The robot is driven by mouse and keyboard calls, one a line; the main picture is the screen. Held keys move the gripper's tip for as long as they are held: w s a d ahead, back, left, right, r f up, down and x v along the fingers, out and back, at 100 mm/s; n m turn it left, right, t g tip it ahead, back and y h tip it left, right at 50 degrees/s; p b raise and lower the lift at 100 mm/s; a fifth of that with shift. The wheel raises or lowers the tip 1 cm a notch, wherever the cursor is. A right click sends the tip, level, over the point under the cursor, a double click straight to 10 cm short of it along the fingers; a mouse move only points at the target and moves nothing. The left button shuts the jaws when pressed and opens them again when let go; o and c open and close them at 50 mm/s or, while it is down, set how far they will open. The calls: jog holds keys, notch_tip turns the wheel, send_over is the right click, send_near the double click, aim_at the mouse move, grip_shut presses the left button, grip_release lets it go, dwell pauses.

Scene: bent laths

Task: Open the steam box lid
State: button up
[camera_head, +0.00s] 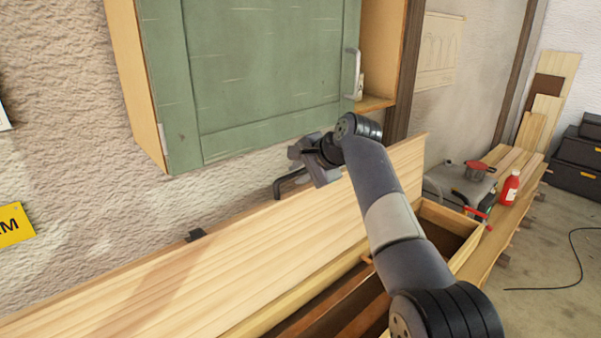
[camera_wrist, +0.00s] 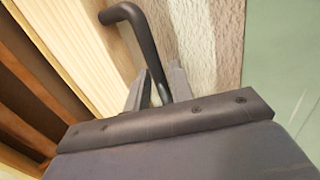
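The steam box lid (camera_head: 250,265) is a long pale wooden board. It is tilted up on the wall side, and the dark inside of the steam box (camera_head: 345,310) shows below it. A black bent handle (camera_head: 284,187) sits by the lid's upper edge; it also shows in the wrist view (camera_wrist: 143,40). My gripper (camera_head: 305,172) is at the handle. In the wrist view its fingers (camera_wrist: 160,88) lie close on both sides of the handle bar and look shut on it. The far end of the bar is hidden behind the gripper body.
A green wall cabinet (camera_head: 255,75) with a pale handle hangs close above my gripper.

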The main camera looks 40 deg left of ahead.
jog(key=o, duration=0.5)
jog(key=shift+f, duration=0.1)
jog(key=v, duration=0.9)
jog(key=d+b, duration=0.1)
jog(key=d, duration=0.3)
jog(key=d+r+b, duration=0.1)
jog(key=d+b, duration=0.1)
jog(key=d, duration=0.3)
jog(key=s+d+r+b, duration=0.1)
jog(key=d+b, duration=0.1)
jog(key=d, duration=0.3)
jog(key=shift+s, duration=0.1)
